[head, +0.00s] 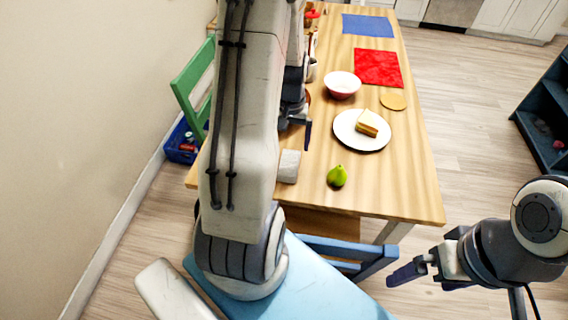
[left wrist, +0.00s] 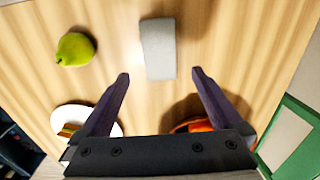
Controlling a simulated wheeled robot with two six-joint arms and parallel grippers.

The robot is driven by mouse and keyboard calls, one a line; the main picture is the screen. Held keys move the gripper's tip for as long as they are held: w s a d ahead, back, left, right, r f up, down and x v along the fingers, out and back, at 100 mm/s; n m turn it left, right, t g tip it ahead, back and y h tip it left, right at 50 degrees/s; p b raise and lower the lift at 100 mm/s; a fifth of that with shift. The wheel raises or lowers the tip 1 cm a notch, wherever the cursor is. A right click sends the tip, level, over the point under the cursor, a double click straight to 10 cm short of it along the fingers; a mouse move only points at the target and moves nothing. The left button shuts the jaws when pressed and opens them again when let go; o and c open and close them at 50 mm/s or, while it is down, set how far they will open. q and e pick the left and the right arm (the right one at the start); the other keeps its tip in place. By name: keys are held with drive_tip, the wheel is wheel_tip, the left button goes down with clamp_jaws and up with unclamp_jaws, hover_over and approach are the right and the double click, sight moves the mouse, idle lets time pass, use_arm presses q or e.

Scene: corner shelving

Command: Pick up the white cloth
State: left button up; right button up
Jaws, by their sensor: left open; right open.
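A small white folded cloth (head: 289,166), block-like in shape, lies near the table's front left corner, partly hidden by my left arm in the head view. In the left wrist view the white cloth (left wrist: 158,48) lies flat just beyond the fingertips, roughly centred between them. My left gripper (left wrist: 160,73) is open and empty above the table. In the head view my left gripper (head: 295,128) is partly hidden by its own arm. My right gripper (head: 405,270) is open and empty, off the table's front right corner.
On the wooden table (head: 405,190) are a green pear (head: 337,176), a white plate (head: 346,138) with a sandwich (head: 366,123), a bowl (head: 342,84), a red cloth (head: 378,68) and a blue mat (head: 368,25). A green chair (head: 192,85) stands left; a blue chair (head: 350,256) stands in front.

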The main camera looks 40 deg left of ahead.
sight(289, 161)
use_arm(q)
wheel_tip(289, 161, down, 2)
drive_tip(key=shift+s+f, duration=0.1)
drive_tip(key=shift+f, duration=0.15)
wheel_tip(289, 161, down, 6)
drive_tip(key=shift+s+d+r, duration=0.1)
drive_tip(key=shift+d+r, duration=0.05)
drive_tip(key=shift+r, duration=0.05)
drive_tip(key=c, duration=1.3)
drive_tip(key=shift+r, duration=0.1)
